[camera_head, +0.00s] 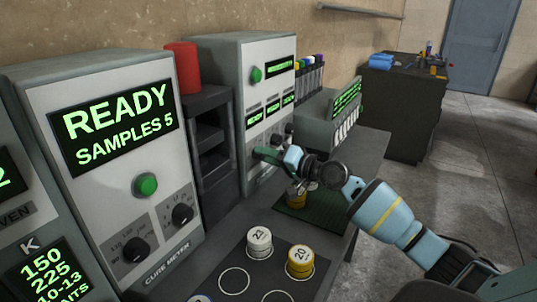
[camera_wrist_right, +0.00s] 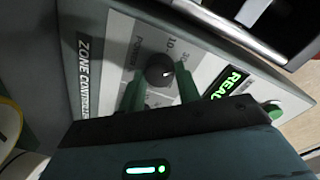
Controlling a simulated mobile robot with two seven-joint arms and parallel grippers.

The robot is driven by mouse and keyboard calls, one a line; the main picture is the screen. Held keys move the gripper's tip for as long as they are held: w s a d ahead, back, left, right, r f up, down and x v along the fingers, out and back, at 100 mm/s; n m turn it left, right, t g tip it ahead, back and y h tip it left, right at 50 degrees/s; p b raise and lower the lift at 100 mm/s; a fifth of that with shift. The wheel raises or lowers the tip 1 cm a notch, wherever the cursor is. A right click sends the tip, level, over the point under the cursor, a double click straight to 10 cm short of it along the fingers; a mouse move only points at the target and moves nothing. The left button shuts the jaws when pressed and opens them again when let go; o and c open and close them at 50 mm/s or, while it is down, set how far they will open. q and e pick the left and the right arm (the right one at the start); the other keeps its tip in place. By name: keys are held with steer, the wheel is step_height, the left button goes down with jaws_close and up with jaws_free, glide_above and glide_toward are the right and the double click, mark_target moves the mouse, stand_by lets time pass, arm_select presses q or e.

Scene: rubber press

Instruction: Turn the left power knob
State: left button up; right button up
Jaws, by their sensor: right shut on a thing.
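The zone controller (camera_head: 268,52) is a grey cabinet with green displays and a row of black knobs low on its front. My right gripper (camera_head: 267,156) is at its leftmost knob position, and hides the knob in the head view. In the right wrist view a round black knob (camera_wrist_right: 159,69) with a white mark sits beside the word POWER. The green fingers of my right gripper (camera_wrist_right: 160,82) stand on both sides of it, shut on it. Other black knobs (camera_head: 288,131) show to the right of the gripper. My left gripper is out of view.
A cure meter (camera_head: 122,75) reading READY, SAMPLES 5 stands at left, with its own knobs. A dark shelf unit (camera_head: 208,125) with a red cylinder (camera_head: 181,68) is between the machines. A white jar (camera_head: 259,242) and a yellow jar (camera_head: 300,262) stand in front.

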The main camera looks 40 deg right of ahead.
stand_by(0.3)
steer(key=o, duration=1)
steer(key=b+v, duration=0.1)
steer(key=v, duration=0.5)
steer(key=shift+s+d+f, duration=0.1)
steer(key=shift+s+d, duration=0.05)
steer(key=shift+s, duration=0.05)
steer(key=shift+s+d, duration=0.2)
steer(key=shift+s, duration=0.45)
